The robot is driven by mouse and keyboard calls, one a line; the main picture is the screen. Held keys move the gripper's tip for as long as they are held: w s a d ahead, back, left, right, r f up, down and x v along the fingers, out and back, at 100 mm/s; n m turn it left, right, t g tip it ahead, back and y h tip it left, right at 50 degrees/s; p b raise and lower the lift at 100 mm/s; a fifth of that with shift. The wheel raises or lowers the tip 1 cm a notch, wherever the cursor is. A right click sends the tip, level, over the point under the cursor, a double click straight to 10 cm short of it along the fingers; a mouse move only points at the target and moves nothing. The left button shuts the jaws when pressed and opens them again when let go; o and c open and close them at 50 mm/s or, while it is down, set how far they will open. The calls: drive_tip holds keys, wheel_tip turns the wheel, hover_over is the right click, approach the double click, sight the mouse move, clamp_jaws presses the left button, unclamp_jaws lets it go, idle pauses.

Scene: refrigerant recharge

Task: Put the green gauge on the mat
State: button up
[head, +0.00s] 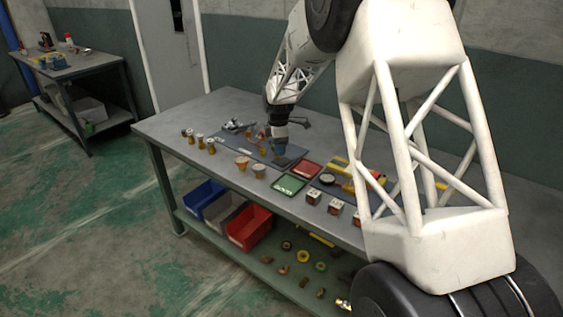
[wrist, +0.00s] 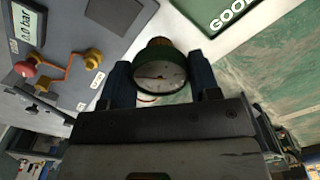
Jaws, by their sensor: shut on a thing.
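My gripper (wrist: 162,84) is shut on the green gauge (wrist: 160,70), which has a green rim and a white dial facing the wrist camera. In the head view my gripper (head: 280,147) is over the blue-grey board (head: 258,150) on the bench; the gauge cannot be made out there. A green mat (head: 288,185) marked GOOD lies in front of and a little right of my gripper. The green mat also shows at the top right of the wrist view (wrist: 222,14). Whether the gauge touches anything below is hidden.
A red mat (head: 306,169) lies behind the green one. Two round-topped pieces (head: 242,163) stand left of the mats, with several brass fittings (head: 199,140) further left. Several small boxes (head: 313,197) stand right. Blue, grey and red bins (head: 249,228) sit below.

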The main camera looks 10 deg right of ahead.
drive_tip(key=s+d+f+n, duration=0.1)
drive_tip(key=s+d+n, duration=0.1)
drive_tip(key=s, duration=0.7)
drive_tip(key=shift+s+d+f, duration=0.15)
drive_tip(key=shift+s+d, duration=0.2)
drive_tip(key=shift+d, duration=0.05)
drive_tip(key=shift+w, duration=0.1)
drive_tip(key=shift+w+a+f, duration=0.1)
drive_tip(key=shift+w+f, duration=0.15)
drive_tip(key=shift+w, duration=2.4)
drive_tip(key=shift+w+a+f, duration=0.1)
drive_tip(key=shift+w+f, duration=0.1)
drive_tip(key=shift+w, duration=2.45)
drive_tip(key=shift+w+a+f, duration=0.1)
drive_tip(key=shift+w+f, duration=0.15)
drive_tip(key=shift+w, duration=2.4)
drive_tip(key=shift+f, duration=0.1)
drive_tip(key=shift+f, duration=1.65)
drive_tip(key=shift+f, duration=0.15)
drive_tip(key=o, duration=0.9)
